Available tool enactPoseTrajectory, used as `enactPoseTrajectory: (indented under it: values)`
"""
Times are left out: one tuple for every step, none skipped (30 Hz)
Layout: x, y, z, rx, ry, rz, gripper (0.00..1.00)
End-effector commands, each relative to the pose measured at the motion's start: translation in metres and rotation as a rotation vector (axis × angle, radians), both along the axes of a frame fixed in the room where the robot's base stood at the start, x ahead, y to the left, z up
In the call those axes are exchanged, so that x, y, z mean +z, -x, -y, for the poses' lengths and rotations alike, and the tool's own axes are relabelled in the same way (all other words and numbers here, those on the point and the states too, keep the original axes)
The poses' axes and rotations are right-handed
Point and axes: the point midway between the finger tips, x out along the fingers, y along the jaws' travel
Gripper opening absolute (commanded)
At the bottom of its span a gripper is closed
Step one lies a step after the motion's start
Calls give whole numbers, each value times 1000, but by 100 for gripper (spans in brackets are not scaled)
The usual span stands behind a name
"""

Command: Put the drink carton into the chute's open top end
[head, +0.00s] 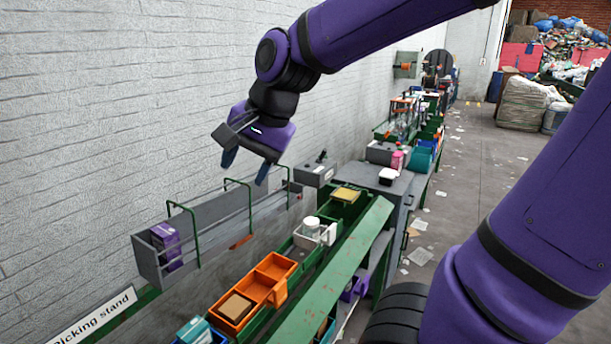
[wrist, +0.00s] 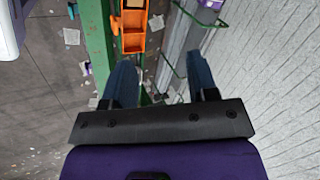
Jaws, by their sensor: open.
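A purple box (head: 165,246), which looks like the drink carton, sits inside the grey chute (head: 208,222) at its left, near end, against the end wall. The chute is an open trough along the wall, under green hoops, and it also shows in the wrist view (wrist: 174,50). My gripper (head: 246,168) is open and empty, raised above the chute's far half and apart from it. In the wrist view its two blue fingers (wrist: 158,65) stand wide apart with nothing held between them. The lower part of the purple box is hidden by the chute wall.
A white bin (head: 314,235) with white items and a yellow item (head: 345,195) lie farther along. A grey cabinet (head: 385,180) stands beyond.

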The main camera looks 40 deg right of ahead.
Motion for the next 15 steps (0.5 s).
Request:
enactPoseTrajectory:
  values:
    - [5,14,5,75,47,36,53]
    - [6,22,7,127,81,53,53]
    - [8,32,9,198,127,77,53]
    - [10,40,11,250,164,93,53]
    - [10,48,13,300,201,107,53]
    - [11,58,15,369,251,126,53]
    - [12,65,16,416,289,139,53]
    - [12,72,18,463,325,148,53]
    - [12,81,19,521,372,159,53]
    - [12,86,20,562,405,166,53]
    - [12,92,21,599,436,172,53]
    - [11,98,22,644,473,176,53]
    - [11,102,23,675,498,178,53]
    - [11,106,23,700,519,180,53]
    - [10,110,24,727,543,181,53]
